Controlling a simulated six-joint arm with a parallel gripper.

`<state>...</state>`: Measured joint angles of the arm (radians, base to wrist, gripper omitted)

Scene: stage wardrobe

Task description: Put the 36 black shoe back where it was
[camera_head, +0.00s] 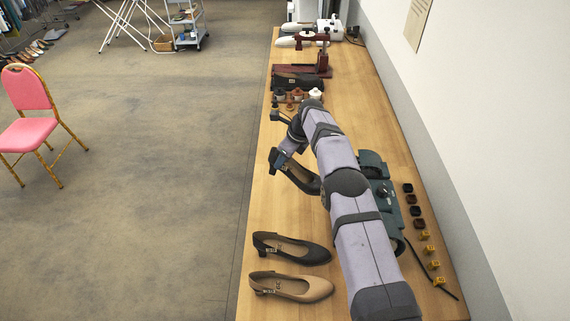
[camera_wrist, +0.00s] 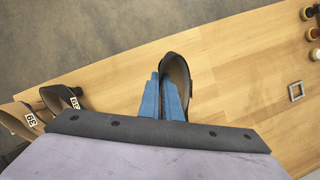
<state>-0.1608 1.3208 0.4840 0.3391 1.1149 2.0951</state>
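A black shoe (camera_head: 306,183) is at my gripper (camera_head: 283,159), over the left half of the table. Its toe points to the lower right in the head view. In the wrist view, the blue fingers of my gripper (camera_wrist: 162,82) are close together at the side wall of this shoe (camera_wrist: 179,68) and look shut on it. I cannot tell whether its sole touches the table, and its size tag is not readable. A second black shoe (camera_head: 292,249) and a tan shoe (camera_head: 292,287) lie side by side nearer the front, toes right. Both show tags in the wrist view.
Small black blocks (camera_head: 417,211) and yellow blocks (camera_head: 433,265) line the wall side. Spools (camera_head: 315,95), a black pouch (camera_head: 297,82) and a dark red stand (camera_head: 321,64) are farther back. Bare wood lies between the gripped shoe and the other shoes.

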